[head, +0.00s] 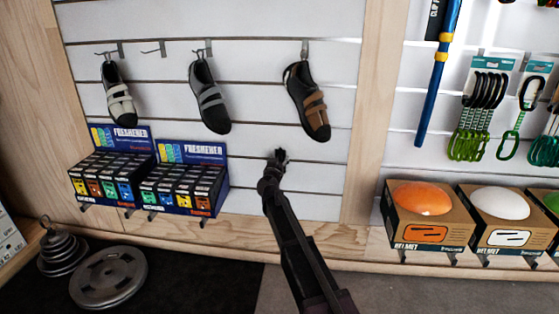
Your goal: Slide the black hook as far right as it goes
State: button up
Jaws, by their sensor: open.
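Several dark hooks sit in the upper slot of the white slatted wall, in the head view. An empty hook (155,48) is between the left shoe and the middle shoe. Another hook (119,49) is at the left shoe, one (207,47) is at the middle shoe, and one (304,48) is at the right shoe. At this size I cannot tell which of them is the black one. My gripper (279,156) is open and empty, below and left of the brown-strapped shoe and well below the hooks. It appears apart from the wall, touching no hook.
A grey-strapped shoe (118,98), a dark shoe (209,98) and a brown-strapped shoe (308,102) hang below the hooks. Freshener boxes (188,187) stand lower left. A wooden post (375,90) bounds the panel at right; helmet boxes (425,232) lie beyond. Weight plates (108,278) rest on the floor.

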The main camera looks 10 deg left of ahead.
jog(key=shift+w+d, duration=0.1)
jog(key=shift+w, duration=0.2)
grip_shut()
jog(key=shift+s, duration=0.15)
